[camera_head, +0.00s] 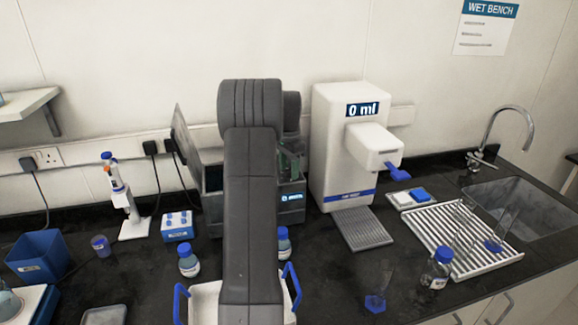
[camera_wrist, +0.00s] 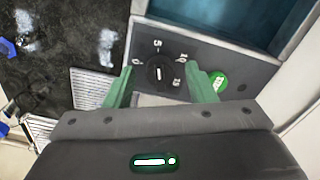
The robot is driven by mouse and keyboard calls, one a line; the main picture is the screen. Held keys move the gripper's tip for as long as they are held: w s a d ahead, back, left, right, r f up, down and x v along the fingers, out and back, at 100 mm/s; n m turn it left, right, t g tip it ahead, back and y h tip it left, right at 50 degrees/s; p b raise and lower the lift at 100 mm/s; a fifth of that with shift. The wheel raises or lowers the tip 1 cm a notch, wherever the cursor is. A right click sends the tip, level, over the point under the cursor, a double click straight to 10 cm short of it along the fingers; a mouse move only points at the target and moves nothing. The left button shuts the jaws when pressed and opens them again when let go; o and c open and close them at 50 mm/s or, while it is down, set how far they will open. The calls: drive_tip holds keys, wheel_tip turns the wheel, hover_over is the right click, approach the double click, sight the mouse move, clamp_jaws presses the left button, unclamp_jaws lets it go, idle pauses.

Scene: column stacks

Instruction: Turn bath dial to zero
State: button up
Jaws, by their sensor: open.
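The bath (camera_head: 292,208) is a dark grey box on the bench in the head view, mostly hidden behind my arm. In the wrist view its grey panel (camera_wrist: 222,58) carries the black round dial (camera_wrist: 153,83) with white numerals around it and a short white pointer line. The line stands roughly upright in the picture; exactly which mark it points to is hard to read. My gripper (camera_wrist: 160,73) is open, with one green finger left of the dial and one right of it. I cannot tell whether either finger touches it.
A round green button (camera_wrist: 218,81) sits on the panel close to the right finger. The bath's blue interior (camera_wrist: 237,20) lies above the panel. In the head view a white dispenser (camera_head: 335,150) stands right of the bath, and a blue rack (camera_head: 178,232) and bottle (camera_head: 189,263) left.

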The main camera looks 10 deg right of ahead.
drive_tip(key=shift+f, duration=0.1)
drive_tip(key=c, duration=1)
drive_tip(key=shift+o, duration=0.2)
drive_tip(key=shift+n, duration=0.4)
drive_tip(key=n, duration=0.5)
drive_tip(key=shift+n, duration=0.4)
drive_tip(key=n, duration=0.3)
drive_tip(key=shift+n, duration=2.1)
